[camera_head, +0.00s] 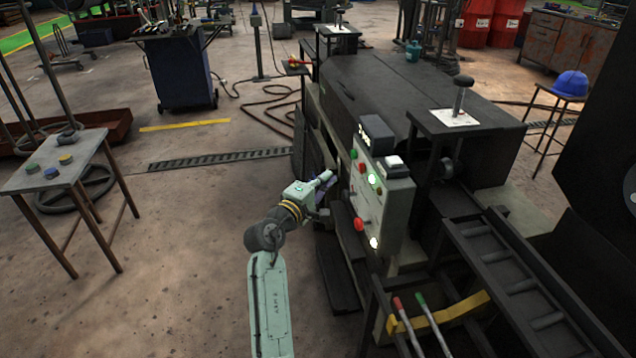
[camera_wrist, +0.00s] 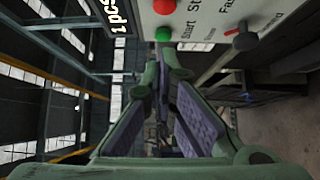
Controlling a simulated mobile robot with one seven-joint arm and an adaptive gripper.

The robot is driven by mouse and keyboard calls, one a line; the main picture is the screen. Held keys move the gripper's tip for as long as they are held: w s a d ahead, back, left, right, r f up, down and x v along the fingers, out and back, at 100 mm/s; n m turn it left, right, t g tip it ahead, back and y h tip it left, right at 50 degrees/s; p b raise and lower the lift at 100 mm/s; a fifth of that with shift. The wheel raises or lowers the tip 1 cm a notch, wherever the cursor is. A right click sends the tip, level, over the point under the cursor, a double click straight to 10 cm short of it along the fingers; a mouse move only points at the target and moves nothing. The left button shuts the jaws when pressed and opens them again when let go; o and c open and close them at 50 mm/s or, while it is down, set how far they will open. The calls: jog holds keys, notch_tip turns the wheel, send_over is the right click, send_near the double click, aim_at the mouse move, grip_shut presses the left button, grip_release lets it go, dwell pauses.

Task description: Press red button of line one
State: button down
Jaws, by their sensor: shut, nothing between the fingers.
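The grey control panel (camera_head: 385,205) stands on the side of the dark machine right of centre in the head view. A small red button (camera_head: 362,167) shows on its upper part. In the wrist view a red button (camera_wrist: 164,6) is at the top edge, partly cut off, with a green button (camera_wrist: 162,35) just below it. Printed words beside them are only partly readable. My gripper (camera_head: 327,181) is shut and empty at the panel's left side, apart from it in the head view. In the wrist view my fingers (camera_wrist: 162,75) point toward the area just below the green button.
A large red knob (camera_head: 359,224) and lit lamps share the panel. A black-and-red switch (camera_wrist: 243,39) is right of the buttons. A small table (camera_head: 65,160) with coloured buttons stands left. Open floor (camera_head: 180,240) lies left of my arm; conveyor rails (camera_head: 515,280) are right.

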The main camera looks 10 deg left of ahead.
aim_at(362, 168)
jog(key=w+d+p, duration=0.2)
jog(key=w+d, duration=0.2)
jog(key=d, duration=0.1)
jog(key=shift+w+d, duration=0.2)
jog(key=shift+w, duration=0.05)
